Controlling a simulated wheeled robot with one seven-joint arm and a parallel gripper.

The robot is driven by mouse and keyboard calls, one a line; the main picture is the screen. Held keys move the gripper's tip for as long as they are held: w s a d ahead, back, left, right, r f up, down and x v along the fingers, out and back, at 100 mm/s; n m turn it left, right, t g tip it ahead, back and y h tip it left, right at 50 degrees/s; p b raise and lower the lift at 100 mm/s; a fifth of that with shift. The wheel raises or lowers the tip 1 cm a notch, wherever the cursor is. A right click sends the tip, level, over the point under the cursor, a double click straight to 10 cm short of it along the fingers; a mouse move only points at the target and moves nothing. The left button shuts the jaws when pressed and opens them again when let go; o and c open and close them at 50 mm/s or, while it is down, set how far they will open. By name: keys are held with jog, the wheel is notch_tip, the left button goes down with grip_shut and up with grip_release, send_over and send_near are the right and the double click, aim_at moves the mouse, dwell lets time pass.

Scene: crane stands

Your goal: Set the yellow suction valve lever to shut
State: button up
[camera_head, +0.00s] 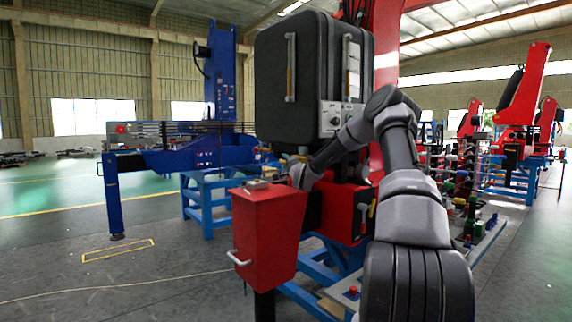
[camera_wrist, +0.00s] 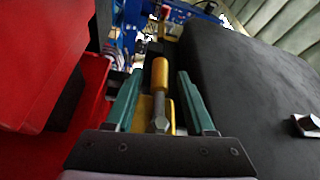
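The yellow suction valve lever shows in the wrist view as a yellow cylindrical grip (camera_wrist: 160,74) on a grey metal stem, with a yellow part behind it. My gripper (camera_wrist: 159,78) is open, with one green finger on each side of the lever. A gap shows between each finger and the grip, so I see no contact. In the head view my gripper (camera_head: 291,172) is at the end of the arm, between the red box and the black tank. It is small and partly hidden there, and I cannot make out the lever.
A red box with a white handle (camera_head: 270,235) stands in front of my gripper. A large black tank (camera_head: 310,75) rises behind it, also close on the right in the wrist view (camera_wrist: 245,95). Blue frames and a blue crane stand (camera_head: 190,152) are beyond. Floor at left is clear.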

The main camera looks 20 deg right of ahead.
jog(key=s+f, duration=0.1)
jog(key=s, duration=0.9)
jog(key=shift+s+a, duration=0.2)
jog(key=shift+s, duration=0.2)
